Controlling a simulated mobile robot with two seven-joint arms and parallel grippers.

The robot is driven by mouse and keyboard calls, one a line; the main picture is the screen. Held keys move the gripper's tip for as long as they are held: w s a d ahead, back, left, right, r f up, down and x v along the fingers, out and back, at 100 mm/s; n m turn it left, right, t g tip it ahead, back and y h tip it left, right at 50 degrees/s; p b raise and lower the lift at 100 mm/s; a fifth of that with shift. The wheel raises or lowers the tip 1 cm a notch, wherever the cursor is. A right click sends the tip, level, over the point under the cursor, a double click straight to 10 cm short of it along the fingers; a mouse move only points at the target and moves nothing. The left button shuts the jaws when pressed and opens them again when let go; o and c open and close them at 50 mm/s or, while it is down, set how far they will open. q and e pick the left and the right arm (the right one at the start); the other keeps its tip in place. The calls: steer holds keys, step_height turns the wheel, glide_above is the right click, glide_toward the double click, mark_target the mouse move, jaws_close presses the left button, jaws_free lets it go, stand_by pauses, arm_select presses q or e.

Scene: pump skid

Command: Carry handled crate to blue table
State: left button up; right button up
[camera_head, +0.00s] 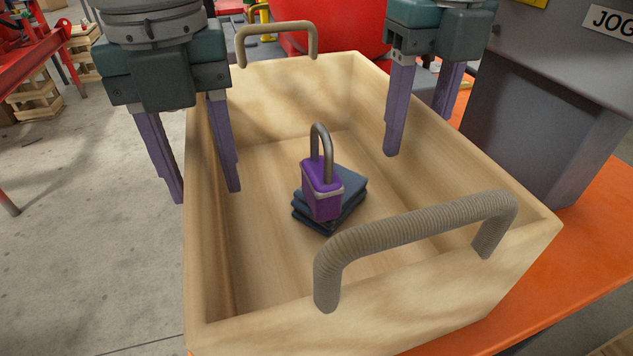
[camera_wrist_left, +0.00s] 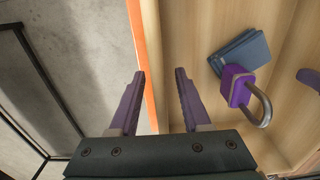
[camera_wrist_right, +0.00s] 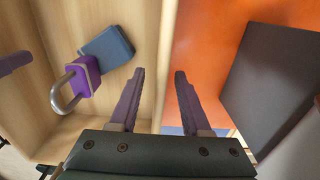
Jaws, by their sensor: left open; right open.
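The handled crate (camera_head: 270,100) is an open light-wood box with a grey-brown handle at its near end (camera_head: 420,232) and another at its far end (camera_head: 277,27). It stands on an orange surface (camera_head: 590,235). My left gripper (camera_head: 207,194) is open, pointing down, one finger outside and one inside the crate's left wall; the left wrist view shows this wall between the fingers (camera_wrist_left: 160,74). My right gripper (camera_head: 416,136) is open, its fingers either side of the right wall, also in the right wrist view (camera_wrist_right: 159,74). I cannot make out a blue table.
A purple padlock (camera_head: 322,185) lies on folded dark-blue cloth-like pieces (camera_head: 350,182) inside the crate. A grey box (camera_head: 540,110) with a "JOG" label stands close to the crate's right. Red equipment (camera_head: 350,25) is behind. Open concrete floor (camera_head: 80,230) lies left.

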arm_select(q)
jaws_close()
arm_select(e)
jaws_close()
arm_select(q)
steer(key=shift+r, duration=0.1)
arm_select(e)
steer(key=shift+r, duration=0.1)
stand_by(1.0)
